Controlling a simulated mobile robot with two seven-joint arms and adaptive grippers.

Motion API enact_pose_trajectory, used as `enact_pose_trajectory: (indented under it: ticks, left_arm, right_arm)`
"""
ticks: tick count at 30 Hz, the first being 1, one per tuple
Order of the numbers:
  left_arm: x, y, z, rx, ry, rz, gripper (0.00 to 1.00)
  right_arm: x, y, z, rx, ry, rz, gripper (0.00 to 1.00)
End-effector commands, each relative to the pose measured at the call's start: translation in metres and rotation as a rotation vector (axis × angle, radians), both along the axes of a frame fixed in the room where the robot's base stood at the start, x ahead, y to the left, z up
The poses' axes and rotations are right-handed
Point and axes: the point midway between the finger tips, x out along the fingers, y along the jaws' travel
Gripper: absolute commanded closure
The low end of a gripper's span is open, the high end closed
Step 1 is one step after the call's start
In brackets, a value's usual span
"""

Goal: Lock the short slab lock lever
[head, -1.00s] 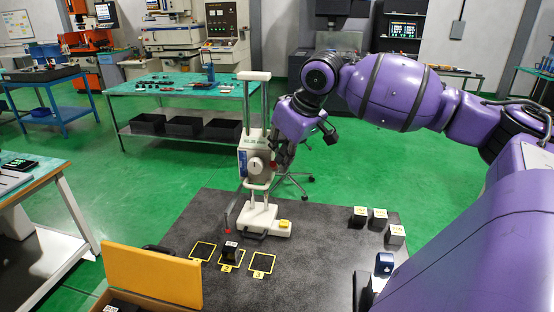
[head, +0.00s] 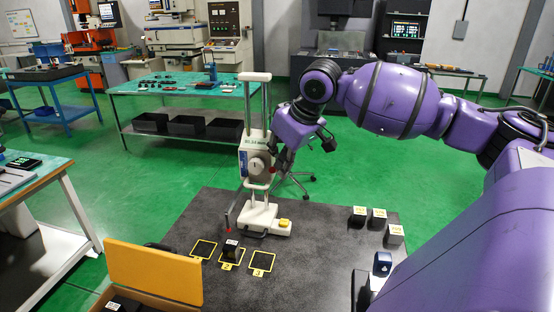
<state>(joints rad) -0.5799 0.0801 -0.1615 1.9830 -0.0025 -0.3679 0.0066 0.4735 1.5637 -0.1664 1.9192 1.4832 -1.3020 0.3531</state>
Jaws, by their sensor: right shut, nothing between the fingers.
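A white column instrument (head: 256,160) with a small display and a round dial stands on the dark table. My right gripper (head: 281,166) is shut and empty at the right side of its head, close to the dial. A small red part (head: 272,171) shows beside the fingertips; I cannot tell whether it is the lock lever's tip or whether the fingers touch it. A thin arm with a red tip (head: 228,228) hangs at the instrument's left, near its base. The lock lever is too small and too hidden to make out surely. My left gripper is out of view.
A dark block (head: 231,248) stands on the middle of three yellow-outlined squares. Several dark blocks with pale tops (head: 378,215) stand at the right of the table (head: 320,255). A box with a yellow lid (head: 153,273) is at the front left. A yellow button (head: 284,223) is on the base.

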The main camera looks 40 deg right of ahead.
Motion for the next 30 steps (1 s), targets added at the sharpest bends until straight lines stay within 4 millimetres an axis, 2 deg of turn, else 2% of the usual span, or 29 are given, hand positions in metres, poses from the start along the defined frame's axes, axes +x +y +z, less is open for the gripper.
enact_pose_trajectory:
  ticks: [8, 30]
  left_arm:
    - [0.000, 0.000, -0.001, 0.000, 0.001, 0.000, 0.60]
    - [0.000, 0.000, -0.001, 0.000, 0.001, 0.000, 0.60]
  right_arm:
    - [0.000, 0.001, 0.003, 0.001, 0.000, 0.002, 1.00]
    - [0.000, 0.000, 0.058, 0.000, 0.001, 0.001, 1.00]
